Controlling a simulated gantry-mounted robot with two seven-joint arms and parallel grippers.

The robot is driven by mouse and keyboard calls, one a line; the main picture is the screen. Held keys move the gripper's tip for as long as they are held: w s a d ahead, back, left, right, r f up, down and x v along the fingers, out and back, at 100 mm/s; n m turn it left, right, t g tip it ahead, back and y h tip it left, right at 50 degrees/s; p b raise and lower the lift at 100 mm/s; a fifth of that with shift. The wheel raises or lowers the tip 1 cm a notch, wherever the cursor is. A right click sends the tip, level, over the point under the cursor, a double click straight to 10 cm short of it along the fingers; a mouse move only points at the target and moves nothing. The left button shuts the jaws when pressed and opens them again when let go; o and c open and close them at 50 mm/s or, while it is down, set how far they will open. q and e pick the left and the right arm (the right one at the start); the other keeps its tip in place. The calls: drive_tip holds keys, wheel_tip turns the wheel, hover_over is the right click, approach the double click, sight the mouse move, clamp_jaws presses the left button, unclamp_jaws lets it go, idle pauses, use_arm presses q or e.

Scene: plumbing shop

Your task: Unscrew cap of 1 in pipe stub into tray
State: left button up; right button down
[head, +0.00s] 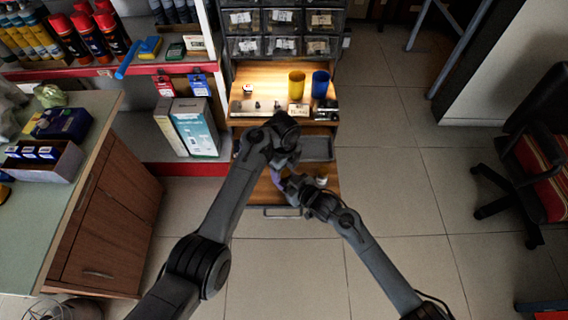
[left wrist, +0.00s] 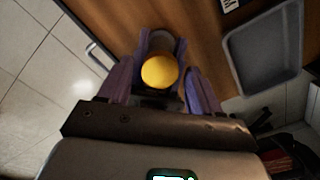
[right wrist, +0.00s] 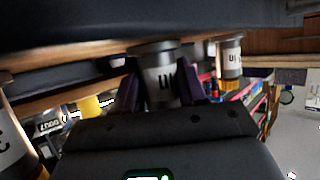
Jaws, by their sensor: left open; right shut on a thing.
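A yellow round cap (left wrist: 160,72) sits between the spread purple fingers of my left gripper (left wrist: 157,88), which is open around it; I cannot tell whether the fingers touch it. My right gripper (right wrist: 163,92) is shut on a grey pipe stub (right wrist: 160,75) with a dark printed label, only partly readable. In the head view my left gripper (head: 276,176) and right gripper (head: 293,186) meet in front of the wooden bench, with the stub mostly hidden between them. The grey tray (left wrist: 265,50) lies on the wood right of the cap in the left wrist view; it also shows in the head view (head: 318,148).
Another labelled stub with a yellow cap (right wrist: 230,62) stands near the held one. A yellow cup (head: 296,86) and a blue cup (head: 320,84) stand on the upper shelf. A green-topped counter (head: 75,185) is at left.

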use_arm(q)
drive_tip(key=c, duration=1)
drive_tip(key=n, duration=0.6)
drive_tip(key=shift+n, duration=0.3)
drive_tip(key=shift+c, duration=0.2)
drive_tip(key=o, duration=1.2)
drive_tip(key=shift+c, duration=0.2)
